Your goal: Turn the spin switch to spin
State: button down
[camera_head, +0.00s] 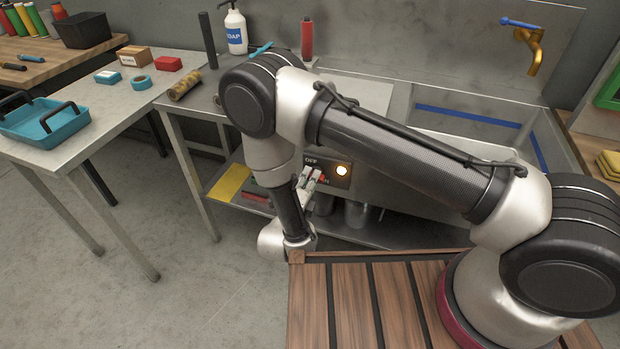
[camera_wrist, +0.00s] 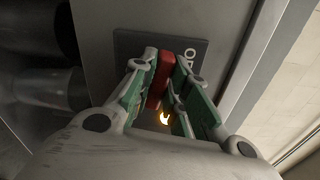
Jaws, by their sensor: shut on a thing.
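The dark switch panel (camera_head: 334,183) is on the front of the steel sink unit, below the counter edge, with an "OFF" label at its top and a second label partly hidden by my gripper. It also shows in the wrist view (camera_wrist: 128,44). My gripper (camera_head: 311,179) is at the panel's left part. In the wrist view, my gripper (camera_wrist: 166,68) has its green-padded fingers either side of the red switch handle (camera_wrist: 158,80) and is shut on it. The handle runs roughly up and down there; which label it points to is unclear. A lamp (camera_head: 342,170) glows yellow-orange beside it.
A slatted wooden top (camera_head: 350,305) lies in front, under my arm base. A steel side table (camera_head: 95,130) with a teal tray (camera_head: 45,120) stands left. Under the sink, a lower shelf holds a yellow item (camera_head: 229,183) and metal pots (camera_head: 357,214). Floor at left is clear.

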jog(key=shift+f+n, duration=0.15)
jog(key=shift+n, duration=0.85)
jog(key=c, duration=1.4)
grip_release()
jog(key=shift+a, duration=0.1)
